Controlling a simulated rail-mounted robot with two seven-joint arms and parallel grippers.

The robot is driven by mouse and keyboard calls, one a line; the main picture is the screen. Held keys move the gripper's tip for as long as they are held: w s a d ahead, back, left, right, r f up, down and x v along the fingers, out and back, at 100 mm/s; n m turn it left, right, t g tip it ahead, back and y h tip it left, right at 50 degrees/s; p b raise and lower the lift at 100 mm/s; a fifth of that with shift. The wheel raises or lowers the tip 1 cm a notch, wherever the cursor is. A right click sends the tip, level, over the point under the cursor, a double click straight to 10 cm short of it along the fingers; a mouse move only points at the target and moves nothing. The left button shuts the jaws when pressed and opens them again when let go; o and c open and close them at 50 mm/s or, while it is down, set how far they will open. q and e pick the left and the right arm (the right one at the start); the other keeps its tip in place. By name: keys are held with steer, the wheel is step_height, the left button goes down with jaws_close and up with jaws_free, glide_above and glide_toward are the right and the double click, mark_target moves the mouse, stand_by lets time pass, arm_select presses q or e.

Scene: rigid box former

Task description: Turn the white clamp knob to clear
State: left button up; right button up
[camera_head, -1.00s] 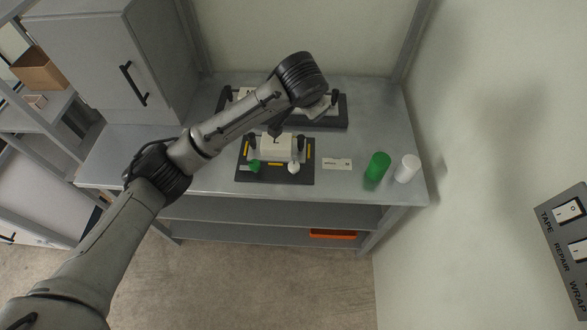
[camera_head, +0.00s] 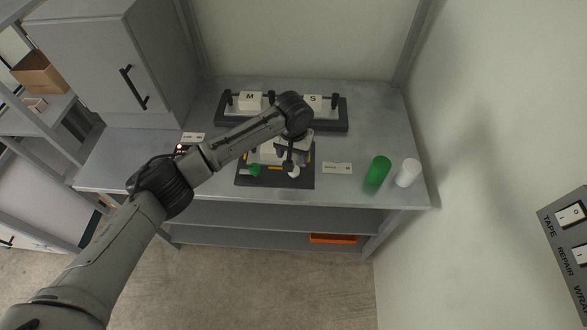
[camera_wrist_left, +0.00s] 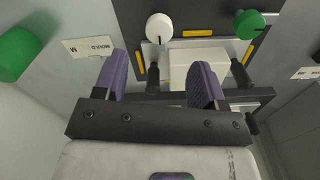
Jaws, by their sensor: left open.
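The white clamp knob (camera_head: 294,172) is at the front right of the dark box-former fixture (camera_head: 245,182), partly covered by my gripper in the head view. In the left wrist view the white knob (camera_wrist_left: 159,27) shows whole, with a dark mark at its edge, beyond my fingertips. My left gripper (camera_head: 289,160) is open and empty above the fixture; its purple fingers (camera_wrist_left: 161,64) are apart, with the knob roughly in line with the gap between them. I cannot tell the exact height above it. My right gripper is not in view.
A green knob (camera_head: 255,170) is at the fixture's front left. A rack behind holds white blocks marked M (camera_head: 250,101) and S (camera_head: 313,102). A green cylinder (camera_head: 377,170), a white cylinder (camera_head: 407,173) and a label card (camera_head: 338,168) are to the right.

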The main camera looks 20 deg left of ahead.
arm_select(q)
step_height(320, 180, down, 7)
steer(key=shift+r+b, duration=0.2)
steer(key=shift+b, duration=0.25)
steer(key=shift+f, duration=0.65)
steer(key=shift+c, duration=0.3)
